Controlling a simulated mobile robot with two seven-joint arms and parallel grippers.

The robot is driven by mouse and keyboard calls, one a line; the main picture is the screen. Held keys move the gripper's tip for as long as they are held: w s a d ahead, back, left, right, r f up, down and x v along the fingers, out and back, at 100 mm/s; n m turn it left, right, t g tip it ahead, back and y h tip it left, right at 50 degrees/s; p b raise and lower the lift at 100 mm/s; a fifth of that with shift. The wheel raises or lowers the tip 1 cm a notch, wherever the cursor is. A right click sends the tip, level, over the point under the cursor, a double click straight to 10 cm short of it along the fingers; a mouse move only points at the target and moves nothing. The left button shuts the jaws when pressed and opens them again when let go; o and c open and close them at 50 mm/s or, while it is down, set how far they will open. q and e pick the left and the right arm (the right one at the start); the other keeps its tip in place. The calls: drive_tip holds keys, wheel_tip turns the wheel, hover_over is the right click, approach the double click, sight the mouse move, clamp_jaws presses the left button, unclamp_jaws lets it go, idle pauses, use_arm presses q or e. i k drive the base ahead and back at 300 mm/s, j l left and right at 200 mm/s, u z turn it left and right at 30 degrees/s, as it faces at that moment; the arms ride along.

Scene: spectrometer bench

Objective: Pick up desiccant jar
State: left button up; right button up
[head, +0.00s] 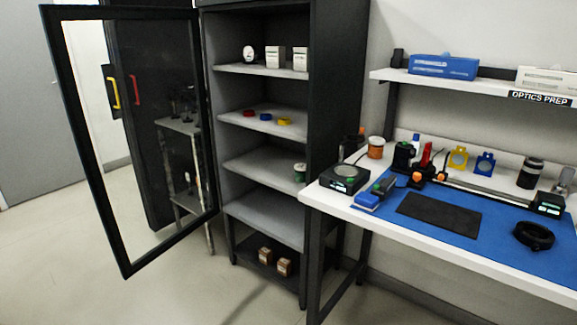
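A small jar with orange sides and a pale top (376,148) stands upright at the back left of the workbench. No label can be read on either, so I cannot tell for certain which is the desiccant jar. Neither of my grippers is in view.
The cabinet's glass door (130,150) stands open to the left. The workbench (440,255) carries a black scale (344,179), a dark mat (439,214) and several optics parts. A shelf (480,87) hangs above. Floor in front is clear.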

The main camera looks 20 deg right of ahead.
sight(301, 168)
drive_tip(key=i+j+z, duration=0.1)
drive_tip(key=i+z, duration=0.3)
drive_tip(key=i+j+z, duration=0.55)
drive_tip(key=z, duration=0.2)
drive_tip(key=i+j+z, duration=0.3)
drive_tip(key=z, duration=0.15)
drive_tip(key=i+j+z, duration=0.15)
drive_tip(key=j+z, duration=0.25)
drive_tip(key=i+j+z, duration=0.15)
drive_tip(key=j+z, duration=0.7)
drive_tip(key=i+j+z, duration=0.1)
drive_tip(key=j, duration=0.2)
drive_tip(key=i+j, duration=0.1)
drive_tip(key=j, duration=0.25)
drive_tip(key=i+j+z, duration=0.15)
drive_tip(key=j, duration=0.15)
drive_tip(key=i+j, duration=0.15)
